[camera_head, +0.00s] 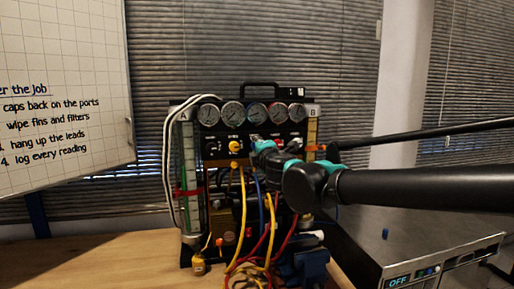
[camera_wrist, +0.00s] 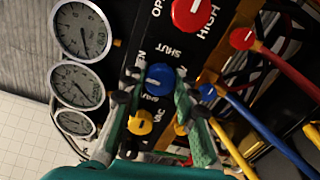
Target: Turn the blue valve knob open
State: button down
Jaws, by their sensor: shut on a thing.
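The blue valve knob (camera_wrist: 160,77) sits on the black panel in the wrist view, with a small white mark on its face. Labels around it include "SHUT"; another, partly covered, ends in "EN". My gripper (camera_wrist: 157,84) has one fingertip on each side of the knob and is shut on it. In the head view my gripper (camera_head: 264,150) is at the front of the gauge rig (camera_head: 212,150), below the row of gauges. The knob is hidden there behind my gripper and arm.
A red knob (camera_wrist: 192,10) and a yellow knob (camera_wrist: 140,122) flank the blue one. Round gauges (camera_wrist: 83,32) line the panel. Blue (camera_wrist: 255,120), red and yellow hoses hang close by. The wooden bench (camera_head: 125,262) is clear at front left.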

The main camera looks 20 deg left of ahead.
dwell(0.4)
jog(key=c, duration=1.2)
grip_release()
jog(key=shift+o, duration=0.2)
jog(key=shift+s, duration=0.1)
jog(key=v, duration=1.2)
jog(key=shift+a, duration=0.1)
